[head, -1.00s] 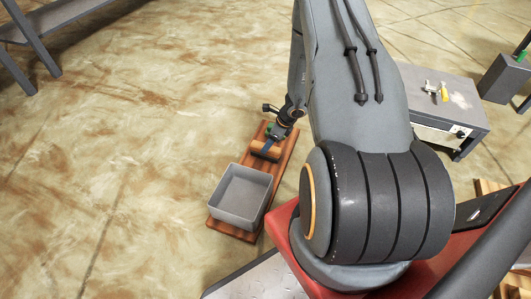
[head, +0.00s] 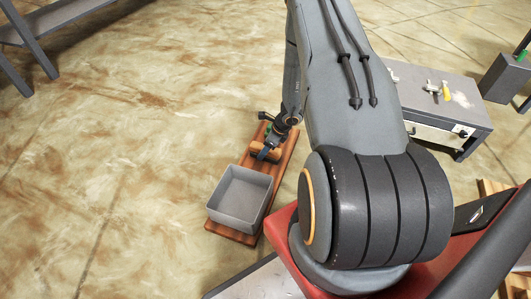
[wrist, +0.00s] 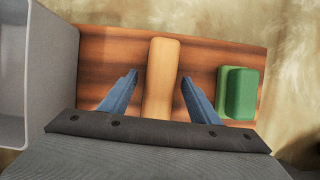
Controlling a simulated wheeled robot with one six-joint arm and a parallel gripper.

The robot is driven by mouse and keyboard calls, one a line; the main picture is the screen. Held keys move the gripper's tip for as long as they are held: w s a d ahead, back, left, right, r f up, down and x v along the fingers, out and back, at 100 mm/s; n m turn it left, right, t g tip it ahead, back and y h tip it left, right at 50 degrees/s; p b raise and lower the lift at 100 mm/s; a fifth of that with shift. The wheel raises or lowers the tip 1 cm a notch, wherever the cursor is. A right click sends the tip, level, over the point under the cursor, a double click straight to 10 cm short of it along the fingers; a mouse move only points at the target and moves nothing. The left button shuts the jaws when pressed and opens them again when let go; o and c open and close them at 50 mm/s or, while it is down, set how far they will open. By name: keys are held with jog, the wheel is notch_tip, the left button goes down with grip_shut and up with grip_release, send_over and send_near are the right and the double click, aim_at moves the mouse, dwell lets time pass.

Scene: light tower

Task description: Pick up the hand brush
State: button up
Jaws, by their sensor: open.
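A tan, rounded bar, which looks like the hand brush (wrist: 163,70), lies across a reddish-brown wooden board (wrist: 100,60) in the wrist view. It also shows in the head view (head: 256,155), partly hidden by my gripper. My gripper (wrist: 160,77) is open, with one blue finger on each side of the bar. A gap shows between each fingertip and the bar. The bar's near end is hidden behind the gripper body.
A grey open box (head: 240,196) stands on the board's near end, left of the gripper in the wrist view. A green block (wrist: 241,93) lies to the right of the bar. A grey cabinet (head: 440,105) stands at the right.

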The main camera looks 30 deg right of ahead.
dwell(0.3)
jog(key=c, duration=1.2)
jog(key=shift+o, duration=0.2)
notch_tip(320, 180, up, 10)
jog(key=p, duration=0.4)
jog(key=shift+r, duration=0.25)
